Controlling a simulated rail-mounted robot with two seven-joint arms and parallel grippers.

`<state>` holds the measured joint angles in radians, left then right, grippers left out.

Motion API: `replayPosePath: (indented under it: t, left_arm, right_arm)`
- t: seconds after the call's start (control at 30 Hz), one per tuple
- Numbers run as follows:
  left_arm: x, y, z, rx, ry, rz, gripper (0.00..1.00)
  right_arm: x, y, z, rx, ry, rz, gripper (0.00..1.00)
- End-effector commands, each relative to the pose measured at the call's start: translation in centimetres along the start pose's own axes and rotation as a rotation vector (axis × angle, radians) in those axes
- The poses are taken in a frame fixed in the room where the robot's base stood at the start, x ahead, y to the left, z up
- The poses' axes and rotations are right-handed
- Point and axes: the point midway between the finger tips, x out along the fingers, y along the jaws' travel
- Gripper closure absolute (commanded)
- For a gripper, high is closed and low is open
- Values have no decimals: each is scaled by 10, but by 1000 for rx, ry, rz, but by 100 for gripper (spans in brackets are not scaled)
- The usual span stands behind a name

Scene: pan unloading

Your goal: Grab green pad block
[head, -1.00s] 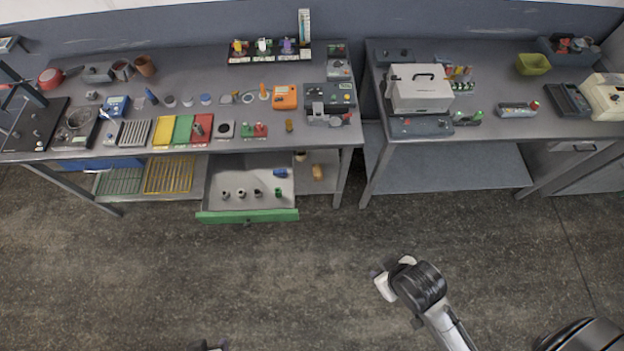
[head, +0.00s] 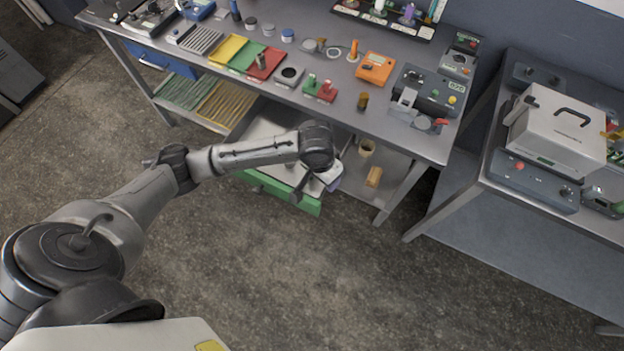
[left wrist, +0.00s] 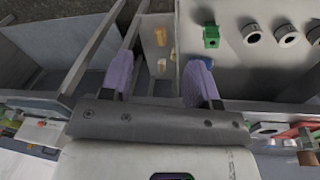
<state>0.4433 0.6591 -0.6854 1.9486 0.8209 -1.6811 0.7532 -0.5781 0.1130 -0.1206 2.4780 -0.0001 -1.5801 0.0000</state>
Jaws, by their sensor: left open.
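The small green block (left wrist: 211,37) lies in the open drawer (left wrist: 240,72) in the left wrist view. In the head view the green-fronted drawer (head: 270,185) is largely covered by my left arm, and the block cannot be seen there. My left gripper (head: 322,182) is over the drawer's right end. In the left wrist view my left gripper (left wrist: 160,82) has its purple fingers wide apart with nothing between them. The green block is beyond the right finger, apart from it. My right gripper is not in view.
Several hollow cylinders (left wrist: 252,34) stand in the drawer beside the block. The crowded workbench top (head: 335,100) overhangs the drawer. A bench leg (head: 402,190) and a tan block (head: 374,177) are to the right.

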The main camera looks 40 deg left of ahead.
Motion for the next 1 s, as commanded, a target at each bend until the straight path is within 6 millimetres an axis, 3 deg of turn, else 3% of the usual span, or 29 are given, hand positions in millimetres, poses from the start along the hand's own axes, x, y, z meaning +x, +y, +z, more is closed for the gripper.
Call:
replayPosePath:
  t: [0.03,0.1,0.4,0.57,0.8,1.0]
  left_arm:
    - [17,-19,-13,-44,-7,-30,45]
    - [20,-37,-24,-109,-28,-56,45]
    - [16,-86,-50,-306,-67,-114,45]
    - [27,-94,-52,-339,-76,-121,45]
    - [67,-98,-47,-340,-76,-121,45]
    - [90,-101,-45,-340,-74,-120,45]
  right_arm:
    - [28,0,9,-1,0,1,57]
    - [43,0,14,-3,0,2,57]
    - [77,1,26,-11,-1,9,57]
    - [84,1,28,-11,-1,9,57]
    - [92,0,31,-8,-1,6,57]
    - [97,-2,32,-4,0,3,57]
